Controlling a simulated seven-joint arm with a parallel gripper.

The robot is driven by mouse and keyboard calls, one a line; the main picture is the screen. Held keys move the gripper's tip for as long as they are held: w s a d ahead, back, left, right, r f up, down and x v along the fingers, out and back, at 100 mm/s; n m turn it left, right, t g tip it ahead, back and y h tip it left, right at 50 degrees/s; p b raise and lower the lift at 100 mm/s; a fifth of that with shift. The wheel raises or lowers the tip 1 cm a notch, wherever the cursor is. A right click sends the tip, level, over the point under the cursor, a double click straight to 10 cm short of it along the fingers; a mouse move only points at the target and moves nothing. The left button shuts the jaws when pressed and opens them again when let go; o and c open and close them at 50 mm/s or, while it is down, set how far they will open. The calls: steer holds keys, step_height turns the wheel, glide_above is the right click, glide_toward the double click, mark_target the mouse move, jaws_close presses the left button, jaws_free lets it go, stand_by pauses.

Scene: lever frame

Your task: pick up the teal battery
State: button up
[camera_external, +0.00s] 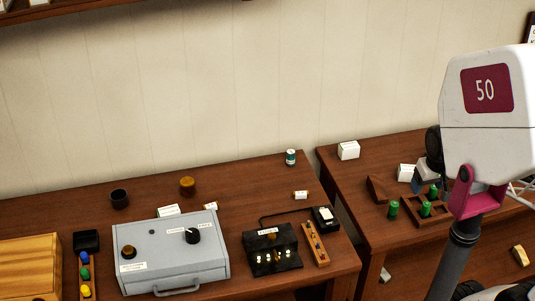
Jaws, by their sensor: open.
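A small teal cylinder with a white band, which looks like the teal battery (291,158), stands upright near the back right corner of the left wooden table (240,185). Nothing touches it. My gripper cannot be made out in this view. Part of what appears to be my arm, with a white housing marked 50 and a pink bracket, fills the right side, well away from the battery.
A grey box with knobs (170,255), a black switch panel (271,250) and a black cup (119,199) stand on the left table. A brown jar (187,186) stands behind the box. A gap separates the right table (350,190), which holds green cylinders (393,210).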

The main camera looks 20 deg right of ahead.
steer(key=shift+c, duration=0.7)
steer(key=m+t+y, duration=0.1)
steer(key=m+y, duration=1.1)
steer(key=m, duration=0.6)
glide_above(291, 158)
steer(key=s+d, duration=0.6)
steer(key=s, duration=0.5)
step_height(291, 158, down, 13)
steer(key=w+f+m+t, duration=0.1)
steer(key=w+f+m, duration=0.1)
steer(key=w+f, duration=0.1)
steer(key=w+f+m+t, duration=0.1)
steer(key=w+f+m, duration=0.1)
steer(key=w, duration=0.1)
steer(key=w+f+m+t, duration=0.1)
steer(key=w+f+m, duration=0.1)
steer(key=w+f, duration=0.1)
steer(key=shift+w+a+f, duration=0.3)
